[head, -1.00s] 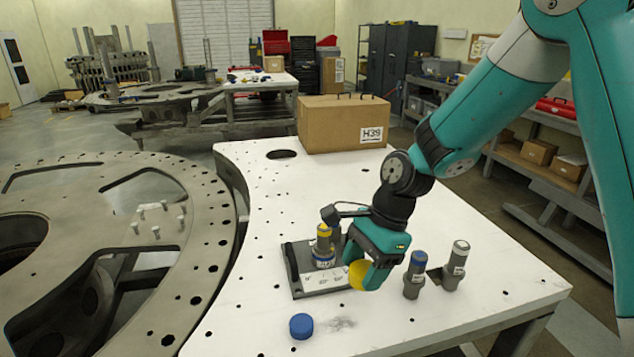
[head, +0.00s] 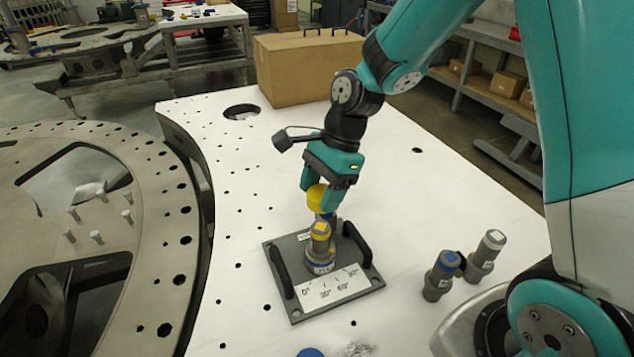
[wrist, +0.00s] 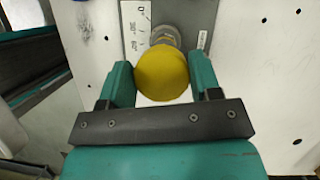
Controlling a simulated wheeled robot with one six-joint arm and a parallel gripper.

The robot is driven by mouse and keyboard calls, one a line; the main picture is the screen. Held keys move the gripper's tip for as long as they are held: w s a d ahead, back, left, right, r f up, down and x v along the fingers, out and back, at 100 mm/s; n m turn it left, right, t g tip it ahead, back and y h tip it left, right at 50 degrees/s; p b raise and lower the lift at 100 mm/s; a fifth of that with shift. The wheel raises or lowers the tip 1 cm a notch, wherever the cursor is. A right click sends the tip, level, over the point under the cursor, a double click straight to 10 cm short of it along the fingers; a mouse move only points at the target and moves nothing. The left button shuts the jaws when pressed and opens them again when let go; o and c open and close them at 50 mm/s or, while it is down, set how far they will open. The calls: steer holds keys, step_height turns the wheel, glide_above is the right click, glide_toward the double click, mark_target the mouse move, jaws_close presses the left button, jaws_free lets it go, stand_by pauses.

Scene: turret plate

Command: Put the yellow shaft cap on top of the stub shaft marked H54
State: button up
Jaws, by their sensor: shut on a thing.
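The yellow shaft cap (head: 317,198) is held between the fingers of my gripper (head: 318,190), above the far part of a dark base plate (head: 283,297). In the wrist view the round cap (wrist: 162,73) sits between both fingers of my gripper (wrist: 162,85). A yellow-topped stub shaft (head: 320,240) stands upright on the plate, in front of the cap in the head view. Something blue and grey shows just behind it, mostly hidden. In the wrist view a grey round part (wrist: 166,36) shows beyond the cap. I cannot read H54 on any shaft.
The plate has two black handles (head: 357,243) and a white angle scale (head: 333,290). A blue-topped shaft (head: 440,275) and a grey-topped one (head: 487,254) stand to the right. A blue cap (head: 310,352) lies at the front edge. A cardboard box (head: 310,70) stands behind.

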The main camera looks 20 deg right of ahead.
mark_target(317, 228)
steer(key=shift+f+b, duration=2.6)
steer(key=shift+b, duration=0.1)
steer(key=shift+f+b, duration=0.4)
steer(key=shift+f, duration=1)
steer(key=o, duration=1)
steer(key=v, duration=1.7)
steer(key=shift+r, duration=0.2)
